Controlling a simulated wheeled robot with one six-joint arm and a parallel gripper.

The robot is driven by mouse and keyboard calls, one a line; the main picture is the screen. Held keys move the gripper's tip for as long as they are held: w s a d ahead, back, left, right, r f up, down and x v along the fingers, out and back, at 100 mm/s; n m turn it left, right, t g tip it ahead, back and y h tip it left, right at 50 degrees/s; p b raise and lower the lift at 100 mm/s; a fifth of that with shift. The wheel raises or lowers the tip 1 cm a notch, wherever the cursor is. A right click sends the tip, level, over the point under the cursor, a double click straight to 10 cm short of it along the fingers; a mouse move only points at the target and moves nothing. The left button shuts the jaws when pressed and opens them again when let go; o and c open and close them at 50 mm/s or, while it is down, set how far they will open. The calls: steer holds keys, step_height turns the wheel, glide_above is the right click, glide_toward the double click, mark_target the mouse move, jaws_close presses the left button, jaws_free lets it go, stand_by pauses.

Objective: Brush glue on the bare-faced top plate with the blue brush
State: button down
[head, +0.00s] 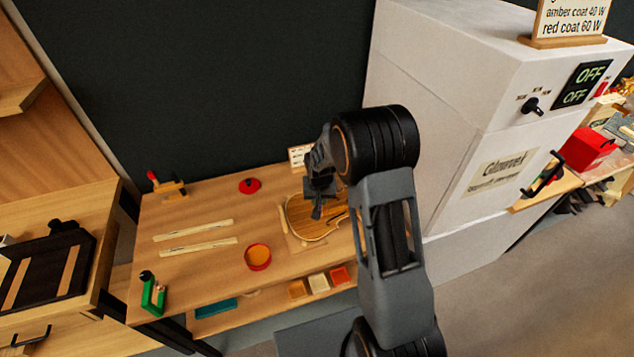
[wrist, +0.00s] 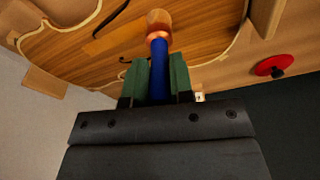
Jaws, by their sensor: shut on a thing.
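My gripper (wrist: 158,80) is shut on the blue brush (wrist: 159,68), whose blue handle stands between the green finger pads. The brush's copper ferrule and tan tip point at the wooden top plate (wrist: 90,50). The tip overlaps the plate in the wrist view; I cannot tell whether it touches. The plate is violin-shaped with a pale rim, and dark f-holes show on it. In the head view the plate (head: 312,222) lies on the bench, and my gripper (head: 317,208) is over it, hiding part. A red pot with amber contents (head: 258,256) stands left of the plate.
The bench (head: 200,260) holds two pale strips (head: 195,238), a red lid (head: 249,185), a brush stand (head: 168,187) and a green clamp (head: 153,292). A white cabinet (head: 450,100) rises close on the right. A dark wall stands behind.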

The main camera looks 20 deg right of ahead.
step_height(320, 180, up, 8)
steer(key=p, duration=0.4)
steer(key=shift+d, duration=0.1)
stand_by(0.5)
